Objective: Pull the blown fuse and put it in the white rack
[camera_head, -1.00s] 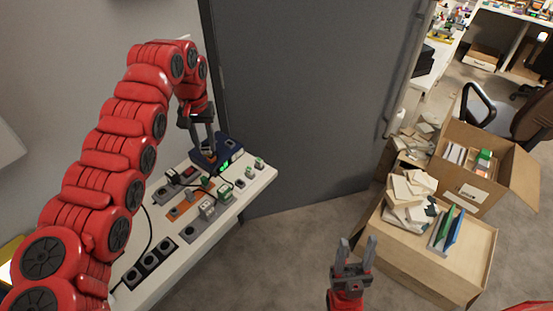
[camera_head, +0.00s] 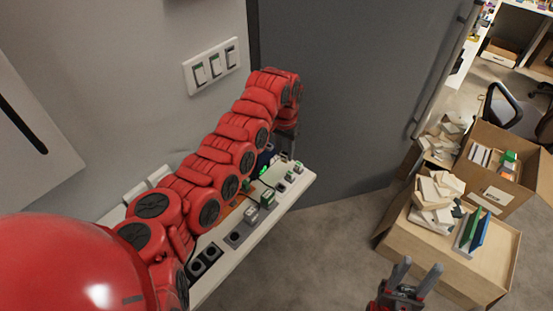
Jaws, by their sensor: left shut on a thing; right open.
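My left gripper (camera_head: 287,143) is at the far end of the white table (camera_head: 312,178), close to the blue unit (camera_head: 264,156) with a green display. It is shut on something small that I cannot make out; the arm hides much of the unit. Small grey blocks, two with green parts (camera_head: 267,198), stand along the table. A pale plate (camera_head: 276,173) lies near the unit; I cannot tell whether it is the white rack. I cannot identify the blown fuse. My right gripper (camera_head: 418,277) is open and empty, low at the right, above the floor.
A grey door (camera_head: 355,90) stands behind the table. A wall switch panel (camera_head: 212,66) is at upper left. Open cartons (camera_head: 440,245) with papers and books stand at right. Bare carpet (camera_head: 330,250) lies between table and cartons.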

